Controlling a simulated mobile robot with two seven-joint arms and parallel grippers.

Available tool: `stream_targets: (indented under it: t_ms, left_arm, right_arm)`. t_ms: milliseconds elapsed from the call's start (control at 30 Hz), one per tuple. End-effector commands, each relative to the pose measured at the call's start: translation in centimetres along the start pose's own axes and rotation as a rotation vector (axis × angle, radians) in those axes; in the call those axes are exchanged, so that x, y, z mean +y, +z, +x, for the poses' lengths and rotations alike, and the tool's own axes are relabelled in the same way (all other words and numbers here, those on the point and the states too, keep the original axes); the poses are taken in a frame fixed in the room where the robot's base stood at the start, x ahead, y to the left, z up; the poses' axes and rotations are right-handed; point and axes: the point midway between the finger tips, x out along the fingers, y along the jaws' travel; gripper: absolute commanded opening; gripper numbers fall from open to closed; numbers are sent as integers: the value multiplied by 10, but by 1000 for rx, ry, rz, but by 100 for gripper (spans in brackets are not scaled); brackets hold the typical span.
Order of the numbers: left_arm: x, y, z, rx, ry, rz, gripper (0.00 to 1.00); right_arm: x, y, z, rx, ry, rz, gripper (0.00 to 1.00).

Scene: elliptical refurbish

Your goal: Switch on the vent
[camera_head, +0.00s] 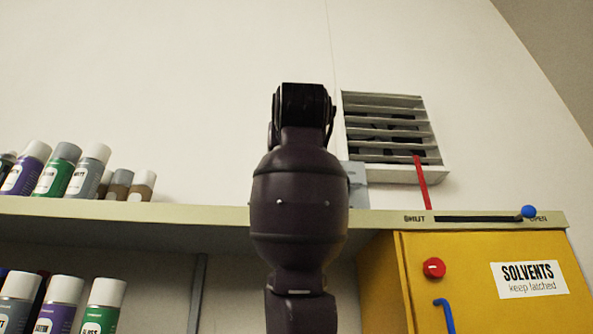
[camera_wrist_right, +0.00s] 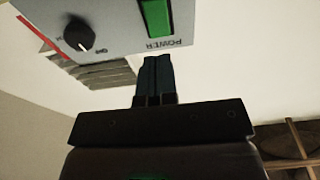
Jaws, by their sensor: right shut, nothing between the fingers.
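The vent (camera_head: 390,128), a slatted grille, is high on the back wall in the head view. A grey control box (camera_head: 358,183) below its left side is partly hidden by my raised arm. The right wrist view shows the box face (camera_wrist_right: 120,30) upside down, with a green rectangular switch (camera_wrist_right: 157,17) marked POWER and a black dial (camera_wrist_right: 78,35). My right gripper (camera_wrist_right: 157,62) is shut and empty. Its fingertips appear just below the POWER label in the picture; I cannot tell whether they touch the box. My left gripper is not in view.
A red strip (camera_head: 422,182) hangs from the vent. The shelf (camera_head: 150,213) holds several spray cans at left. Its edge has a SHUT/OPEN slider with a blue knob (camera_head: 528,211) at the OPEN end. A yellow solvents cabinet (camera_head: 480,265) stands below right.

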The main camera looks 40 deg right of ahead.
Motion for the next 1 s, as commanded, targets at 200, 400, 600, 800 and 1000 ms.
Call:
stream_targets:
  t_ms: [200, 400, 600, 800, 1000]
  left_arm:
    - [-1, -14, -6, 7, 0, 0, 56]
    - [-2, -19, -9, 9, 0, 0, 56]
    - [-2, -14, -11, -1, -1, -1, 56]
    - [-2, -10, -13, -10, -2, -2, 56]
    - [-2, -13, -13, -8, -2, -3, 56]
  right_arm:
    - [1, -2, 36, -4, 1, -1, 0]
    - [0, -1, 54, -1, 1, 1, 0]
    - [0, 0, 59, -1, 1, 1, 0]
    - [0, 0, 59, -1, 0, 1, 0]
    - [0, -3, 66, 0, 0, 1, 0]
